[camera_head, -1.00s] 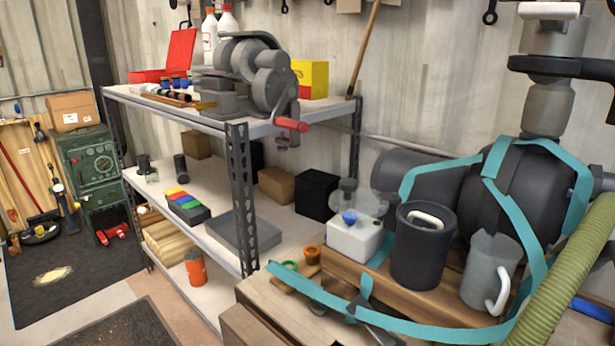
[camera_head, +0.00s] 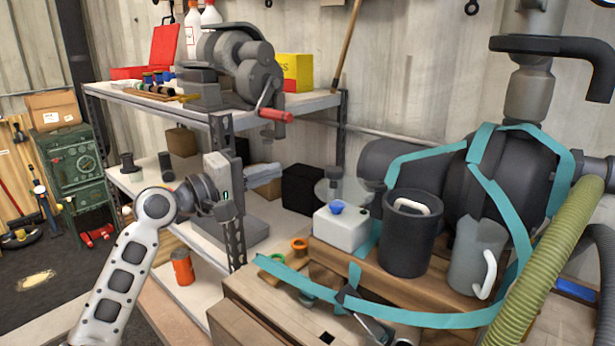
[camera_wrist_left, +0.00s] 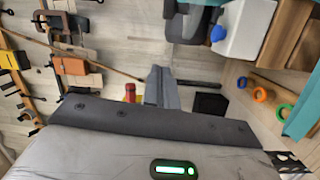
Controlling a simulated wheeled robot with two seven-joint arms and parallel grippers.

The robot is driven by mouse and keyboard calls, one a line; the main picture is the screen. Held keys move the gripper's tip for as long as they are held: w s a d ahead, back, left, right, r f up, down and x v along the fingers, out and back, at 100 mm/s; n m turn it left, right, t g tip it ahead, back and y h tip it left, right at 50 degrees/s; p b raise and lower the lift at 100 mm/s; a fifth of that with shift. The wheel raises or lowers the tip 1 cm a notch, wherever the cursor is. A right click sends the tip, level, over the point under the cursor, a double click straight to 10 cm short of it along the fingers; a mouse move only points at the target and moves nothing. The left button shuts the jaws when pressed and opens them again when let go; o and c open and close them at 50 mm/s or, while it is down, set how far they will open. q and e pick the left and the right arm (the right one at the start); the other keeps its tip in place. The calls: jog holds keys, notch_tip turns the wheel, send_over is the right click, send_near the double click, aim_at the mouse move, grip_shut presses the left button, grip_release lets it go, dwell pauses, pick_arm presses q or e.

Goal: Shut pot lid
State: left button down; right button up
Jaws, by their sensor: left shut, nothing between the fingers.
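A dark cylindrical pot (camera_head: 408,245) stands on a wooden board at the right in the head view. A pale handle (camera_head: 405,207) shows at its top; how the lid sits is hard to tell. A grey pitcher (camera_head: 475,252) with a white handle stands to its right. My left gripper (camera_head: 268,174) is in front of the shelf, left of the pot and well apart from it. It is shut and empty; its fingers also show in the left wrist view (camera_wrist_left: 162,90). My right gripper is not in view.
A white box with a blue knob (camera_head: 342,228) stands just left of the pot. Teal straps (camera_head: 440,319) run along the bench front and over the dark machine behind. A green hose (camera_head: 548,255) borders the right side. The metal shelf (camera_head: 225,122) stands at left.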

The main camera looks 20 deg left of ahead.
aim_at(352, 180)
pick_arm(q)
jog(key=shift+w+d+r+p, duration=0.1)
jog(key=shift+w+d+p, duration=0.5)
jog(key=shift+w+d, duration=0.5)
jog(key=shift+w+d+f+p, duration=0.1)
jog(key=shift+w+d+p, duration=0.55)
jog(key=shift+d, duration=0.8)
jog(key=shift+w+d+r+p, duration=0.1)
jog(key=shift+w+d+p, duration=0.5)
jog(key=shift+w+d, duration=0.5)
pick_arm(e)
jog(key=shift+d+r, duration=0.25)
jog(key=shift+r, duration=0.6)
pick_arm(q)
jog(key=shift+s+d, duration=0.15)
